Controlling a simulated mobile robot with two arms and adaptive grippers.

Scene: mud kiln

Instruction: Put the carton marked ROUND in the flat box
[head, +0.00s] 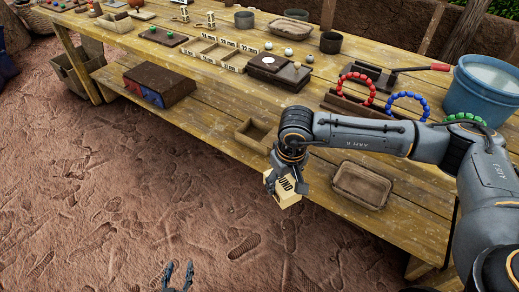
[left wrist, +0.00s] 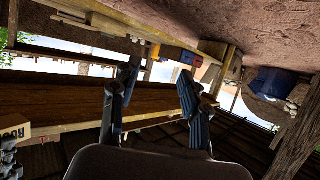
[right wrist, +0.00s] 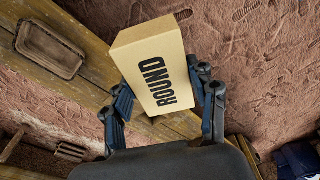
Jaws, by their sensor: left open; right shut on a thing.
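The carton marked ROUND (right wrist: 155,75) is tan with black lettering. It is tilted in my right gripper (right wrist: 163,88), which is shut on it. In the head view the carton (head: 287,192) hangs in front of the bench, left of a flat box (head: 360,184). This shallow, rounded, empty box lies on the lower shelf and also shows in the right wrist view (right wrist: 50,50). My left gripper (head: 178,276) is open and empty, low over the ground; its spread fingers show in the left wrist view (left wrist: 157,95).
A small open square box (head: 243,136) and a dark red and blue box (head: 158,86) are on the lower shelf. The bench top (head: 225,30) above carries trays, balls, bowls, coloured rings and a blue bucket (head: 484,90). The ground in front is clear.

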